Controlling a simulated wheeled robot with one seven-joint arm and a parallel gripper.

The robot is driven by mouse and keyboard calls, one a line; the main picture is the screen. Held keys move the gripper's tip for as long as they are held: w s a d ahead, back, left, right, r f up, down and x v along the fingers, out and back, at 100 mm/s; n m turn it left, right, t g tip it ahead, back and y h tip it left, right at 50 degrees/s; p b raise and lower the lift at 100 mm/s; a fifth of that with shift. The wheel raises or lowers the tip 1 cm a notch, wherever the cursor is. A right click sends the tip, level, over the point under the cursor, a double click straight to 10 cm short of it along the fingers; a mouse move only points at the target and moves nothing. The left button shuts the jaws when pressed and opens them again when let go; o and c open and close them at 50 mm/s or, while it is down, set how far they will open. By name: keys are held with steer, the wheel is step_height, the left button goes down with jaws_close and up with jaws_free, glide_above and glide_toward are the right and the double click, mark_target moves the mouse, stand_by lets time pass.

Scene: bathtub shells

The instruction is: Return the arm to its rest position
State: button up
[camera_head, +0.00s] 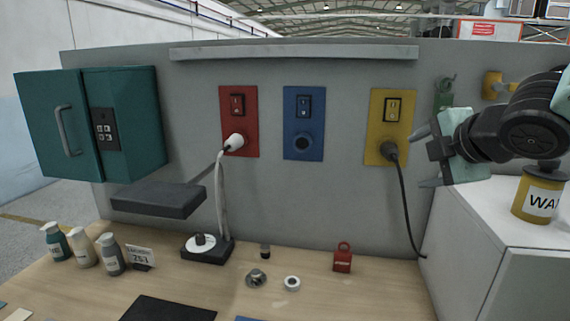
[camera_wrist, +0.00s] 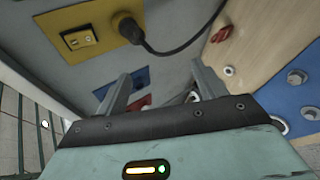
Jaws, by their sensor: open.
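My gripper (camera_head: 424,160) is at the right in the head view, in front of the grey panel and above the white box. Its fingers point left and stand apart with nothing between them. In the wrist view my gripper (camera_wrist: 155,90) shows two spread, empty fingers. The yellow socket plate (camera_head: 392,115) is just left of the fingers in the head view, with a black plug (camera_head: 390,151) in it and its cord hanging down. The plate also shows at the top of the wrist view (camera_wrist: 110,15). I cannot tell whether the fingers touch the panel, but they look apart from the plug.
A red plate (camera_head: 250,105) holding a white plug and an empty blue plate (camera_head: 316,150) are further left. An open teal cabinet (camera_head: 135,140) is at far left. A yellow can (camera_head: 535,200) stands on the white box (camera_head: 465,210) below my arm. A red padlock (camera_head: 342,262) is on the table.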

steer(key=s+a+f+m+g, duration=0.5)
steer(key=s+a+f+m, duration=0.25)
steer(key=s+f, duration=0.35)
steer(key=s+a+f+m+g, duration=0.2)
steer(key=s+f+g, duration=0.1)
steer(key=s, duration=0.5)
steer(key=s+a+f+m+g+h, duration=0.1)
steer(key=s+a+f+m+g, duration=0.1)
steer(key=s, duration=0.6)
steer(key=shift+s+f+m+g, duration=0.3)
steer(key=shift+f+m+g, duration=0.15)
steer(key=shift+m+g, duration=0.15)
steer(key=shift+w, duration=0.1)
stand_by(0.9)
